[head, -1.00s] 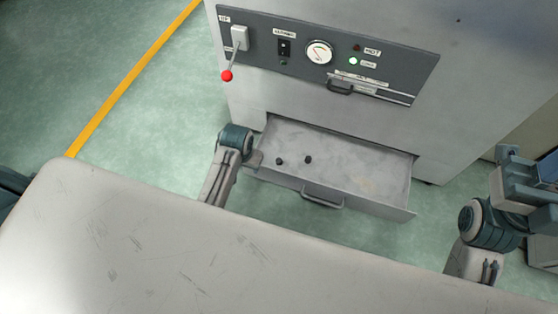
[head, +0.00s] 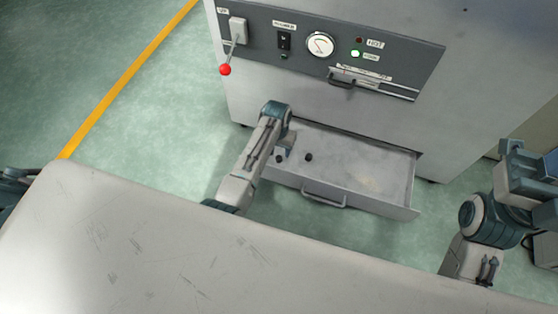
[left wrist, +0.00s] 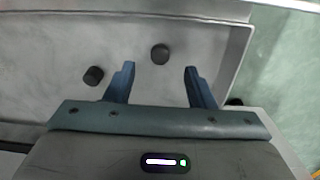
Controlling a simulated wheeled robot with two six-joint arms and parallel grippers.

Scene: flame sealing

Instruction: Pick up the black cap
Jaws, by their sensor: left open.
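Two small black caps lie apart on the floor of the open drawer. The left cap (head: 279,158) is partly covered by my left arm in the head view; the right cap (head: 309,157) is clear. In the left wrist view one cap (left wrist: 160,54) sits in line with the gap between my left fingers, a little beyond their tips. The other cap (left wrist: 93,75) lies outside the fingers, to their left. My left gripper (left wrist: 160,72) is open and empty above the drawer. My right gripper (head: 530,178) shows at the right edge, its jaws unclear.
The grey drawer (head: 375,178) has raised walls and a front handle (head: 324,196). Above it is a machine panel with a red-knobbed lever (head: 225,70) and gauge (head: 320,44). The drawer's right side is empty. A pale scratched surface (head: 150,250) fills the foreground.

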